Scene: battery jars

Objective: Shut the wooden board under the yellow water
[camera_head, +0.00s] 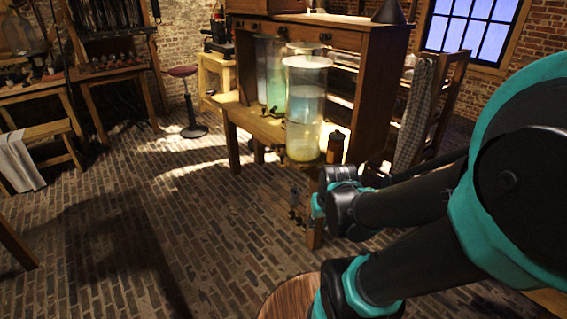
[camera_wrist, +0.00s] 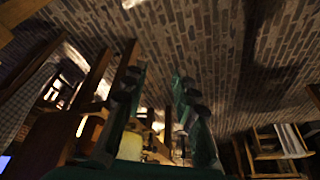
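Glass jars of liquid stand at a wooden desk in the head view. The front jar (camera_head: 306,75) shows pale blue liquid, with yellow water (camera_head: 303,145) glowing at its lower part; I cannot tell whether these are one jar or two overlapping. My gripper (camera_head: 314,205) is in front of and below the yellow water, apart from the board. In the wrist view my gripper (camera_wrist: 160,82) has its fingers spread with nothing between them.
The wooden desk (camera_head: 375,75) stands behind the jars. A chair with a checked cloth (camera_head: 414,105) is at its right. A round stool (camera_head: 193,105) stands to the left. A round wooden top (camera_head: 288,300) is at the bottom. The brick floor (camera_head: 160,220) is largely clear at left.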

